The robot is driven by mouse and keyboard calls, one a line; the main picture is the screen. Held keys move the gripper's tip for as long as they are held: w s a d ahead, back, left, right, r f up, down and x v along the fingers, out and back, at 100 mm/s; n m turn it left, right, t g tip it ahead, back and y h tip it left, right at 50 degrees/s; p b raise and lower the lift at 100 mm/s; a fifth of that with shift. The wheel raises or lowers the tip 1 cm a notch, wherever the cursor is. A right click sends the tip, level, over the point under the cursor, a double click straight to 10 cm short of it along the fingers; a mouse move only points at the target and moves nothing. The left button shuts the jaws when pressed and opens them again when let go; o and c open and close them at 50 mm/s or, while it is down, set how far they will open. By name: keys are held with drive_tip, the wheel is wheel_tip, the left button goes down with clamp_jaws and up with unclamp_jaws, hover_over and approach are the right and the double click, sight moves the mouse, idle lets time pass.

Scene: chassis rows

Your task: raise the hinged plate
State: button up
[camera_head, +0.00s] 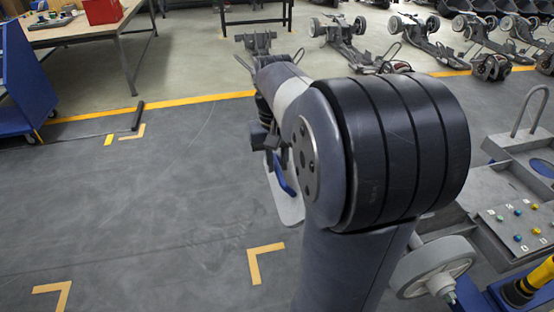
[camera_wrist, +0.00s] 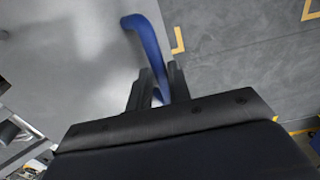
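The hinged plate is a light grey sheet (camera_head: 290,207), partly hidden behind my arm in the head view. In the wrist view the plate (camera_wrist: 60,55) fills the upper left, with soft shadows on it. A curved blue handle (camera_wrist: 147,35) stands out from it and also shows in the head view (camera_head: 286,182). My gripper (camera_wrist: 159,76) is at the handle, with its two dark fingers close together. The blue bar passes between them and seems to fill the gap. The plate's hinge is not visible.
A grey control panel with coloured buttons (camera_head: 520,222) is at the right. A blue cart (camera_head: 25,75) and a workbench (camera_head: 85,25) stand at the left. Several chassis units (camera_head: 430,45) line the back right. The dark floor (camera_head: 130,200) at left is clear.

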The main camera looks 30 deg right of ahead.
clamp_jaws()
drive_tip(key=shift+r, duration=0.1)
drive_tip(key=shift+r+p, duration=0.5)
drive_tip(key=shift+p, duration=0.15)
wheel_tip(320, 180, up, 9)
drive_tip(key=d+t+y+p, duration=0.1)
drive_tip(key=d+y+p, duration=0.1)
drive_tip(key=y+p, duration=0.3)
drive_tip(key=shift+s+r+p, duration=0.15)
drive_tip(key=shift+s+p, duration=0.15)
drive_tip(key=shift+p, duration=1.85)
drive_tip(key=shift+d, duration=0.1)
